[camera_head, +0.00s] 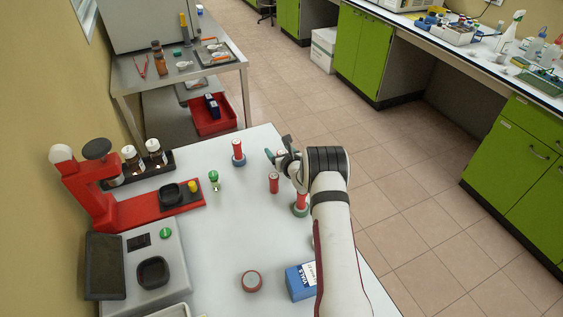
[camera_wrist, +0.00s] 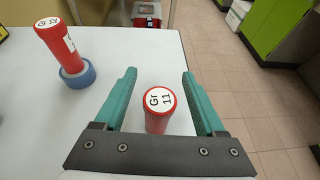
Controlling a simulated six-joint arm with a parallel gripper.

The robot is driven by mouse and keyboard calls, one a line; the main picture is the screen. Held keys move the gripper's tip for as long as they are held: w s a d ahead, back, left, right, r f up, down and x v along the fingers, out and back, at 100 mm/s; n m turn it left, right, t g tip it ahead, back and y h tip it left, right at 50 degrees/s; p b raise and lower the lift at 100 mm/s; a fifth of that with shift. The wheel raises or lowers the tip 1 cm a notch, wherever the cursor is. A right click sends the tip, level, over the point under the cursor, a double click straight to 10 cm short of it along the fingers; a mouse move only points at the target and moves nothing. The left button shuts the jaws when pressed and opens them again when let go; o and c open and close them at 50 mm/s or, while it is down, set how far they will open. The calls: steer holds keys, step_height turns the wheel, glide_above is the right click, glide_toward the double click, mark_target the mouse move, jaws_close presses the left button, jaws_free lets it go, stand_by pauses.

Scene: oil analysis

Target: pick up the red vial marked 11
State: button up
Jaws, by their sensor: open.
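The red vial marked 11 (camera_wrist: 158,112) has a white round label reading "Gr 11" on its top. In the wrist view it stands upright between the two teal fingers of my gripper (camera_wrist: 160,75). There is a gap on each side, so the fingers are open and not touching it. The lower part of the vial is hidden by the gripper's dark bar.
A similar red vial (camera_wrist: 58,38) stands in a blue ring base (camera_wrist: 78,76), left of my gripper; it also shows in the head view (camera_head: 238,149). A red stand (camera_head: 130,210) is on the left. The table's right edge is close.

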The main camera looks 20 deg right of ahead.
jaws_close()
stand_by(0.4)
